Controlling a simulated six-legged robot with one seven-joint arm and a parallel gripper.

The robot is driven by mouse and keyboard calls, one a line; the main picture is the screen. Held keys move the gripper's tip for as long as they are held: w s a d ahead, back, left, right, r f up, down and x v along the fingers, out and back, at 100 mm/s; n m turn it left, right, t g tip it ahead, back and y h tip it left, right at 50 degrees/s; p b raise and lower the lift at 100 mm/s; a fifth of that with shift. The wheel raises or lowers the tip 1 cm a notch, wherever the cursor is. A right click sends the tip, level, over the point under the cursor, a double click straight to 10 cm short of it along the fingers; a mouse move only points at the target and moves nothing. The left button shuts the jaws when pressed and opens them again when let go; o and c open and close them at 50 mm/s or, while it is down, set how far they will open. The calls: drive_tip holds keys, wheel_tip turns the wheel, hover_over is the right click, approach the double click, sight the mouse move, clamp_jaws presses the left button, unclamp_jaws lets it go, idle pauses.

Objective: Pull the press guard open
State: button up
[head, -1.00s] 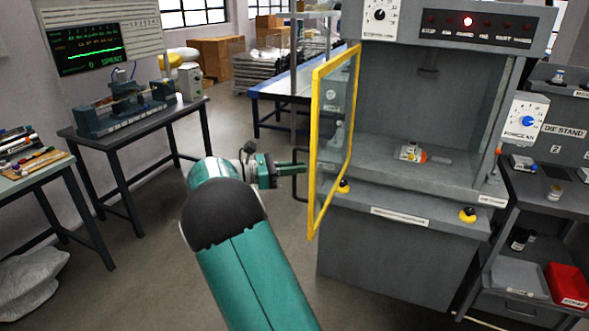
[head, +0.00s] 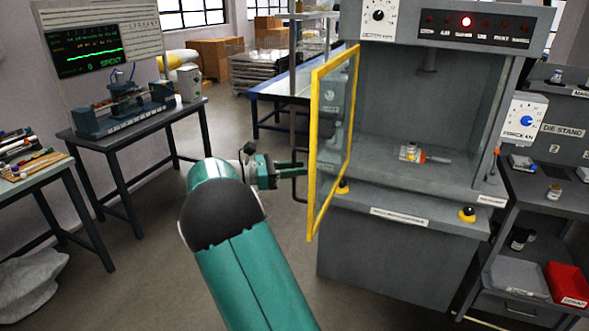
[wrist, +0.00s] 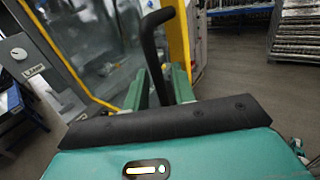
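The press guard (head: 314,150) is a clear panel in a yellow frame. It stands swung out from the left side of the grey press (head: 405,235), well open, with the work chamber exposed. Its dark bar handle (head: 299,188) is on the panel's left face. My gripper (head: 296,169) is at this handle, left of the guard. In the wrist view the black handle (wrist: 152,45) runs between the two green fingers of my gripper (wrist: 160,86), which appear closed around it. The exact finger contact is partly hidden.
A small part (head: 410,152) lies in the press chamber. A bench with a tester (head: 125,105) stands left, a tool table (head: 38,180) at far left, and a shelf with a red bin (head: 568,284) at right. The floor between bench and press is clear.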

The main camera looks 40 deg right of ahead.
drive_tip(key=v, duration=1.3)
drive_tip(key=shift+w+a, duration=0.15)
drive_tip(key=shift+a, duration=0.2)
drive_tip(key=shift+r, duration=0.1)
drive_tip(key=s+m+t+y, duration=0.45)
drive_tip(key=s+y, duration=0.35)
drive_tip(key=s, duration=0.5)
drive_tip(key=s+a+f+m+t+y, duration=0.2)
drive_tip(key=s+a+m+t+y, duration=0.6)
drive_tip(key=s+a, duration=0.9)
drive_tip(key=shift+s+t, duration=0.35)
drive_tip(key=shift+s, duration=0.75)
